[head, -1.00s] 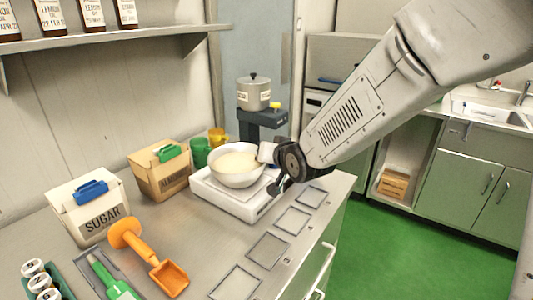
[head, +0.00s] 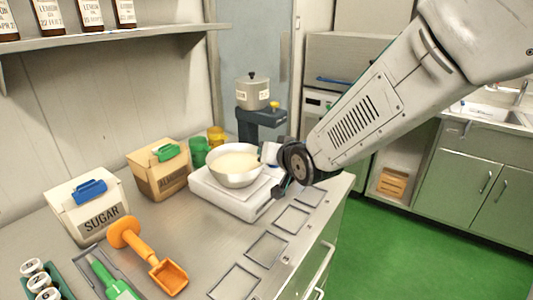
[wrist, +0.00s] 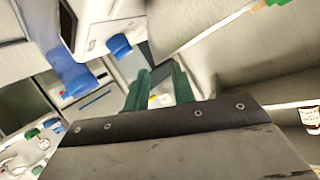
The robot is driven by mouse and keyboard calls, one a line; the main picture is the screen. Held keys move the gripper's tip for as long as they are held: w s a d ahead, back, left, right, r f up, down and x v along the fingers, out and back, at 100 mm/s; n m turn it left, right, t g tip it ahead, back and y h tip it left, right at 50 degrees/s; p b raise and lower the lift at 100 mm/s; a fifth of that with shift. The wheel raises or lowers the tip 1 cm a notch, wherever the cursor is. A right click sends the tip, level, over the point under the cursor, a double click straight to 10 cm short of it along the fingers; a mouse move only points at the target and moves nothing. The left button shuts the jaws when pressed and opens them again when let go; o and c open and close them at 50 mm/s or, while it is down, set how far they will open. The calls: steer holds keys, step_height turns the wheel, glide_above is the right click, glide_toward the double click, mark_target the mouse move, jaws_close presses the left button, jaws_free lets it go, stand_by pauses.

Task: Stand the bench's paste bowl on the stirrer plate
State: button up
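A white bowl (head: 236,178) of cream-coloured paste (head: 238,162) stands upright on a low white square unit (head: 228,200) on the bench. This unit could be the stirrer plate or a scale; I cannot tell which. My arm's end is just right of the bowl in the head view, overlapping the unit's right edge. My gripper (wrist: 161,72) shows two dark green fingers standing apart in the wrist view, with nothing held between them. The bowl is not visible in the wrist view. The fingertips are not clear in the head view.
A lidded pot (head: 252,93) stands on a dark stand (head: 261,120) behind the bowl. Green (head: 199,152) and yellow (head: 216,136) cups, an almond box (head: 160,173), a sugar box (head: 90,212) and an orange scoop (head: 168,277) are nearby. Marked squares (head: 266,248) at the front are empty.

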steer(key=v, duration=0.9)
steer(key=shift+s, duration=0.15)
steer(key=shift+d+r, duration=0.1)
steer(key=shift+d, duration=0.05)
steer(key=s+d+g+h, duration=0.4)
steer(key=s+d+g, duration=0.1)
steer(key=s+d, duration=0.7)
steer(key=s+d+g, duration=0.3)
steer(key=s, duration=0.4)
steer(key=s+d+g+h, duration=0.1)
steer(key=s+d+g, duration=0.2)
steer(key=s, duration=0.5)
steer(key=shift+s+d+r, duration=0.2)
steer(key=shift+s+d, duration=0.05)
steer(key=shift+d, duration=0.05)
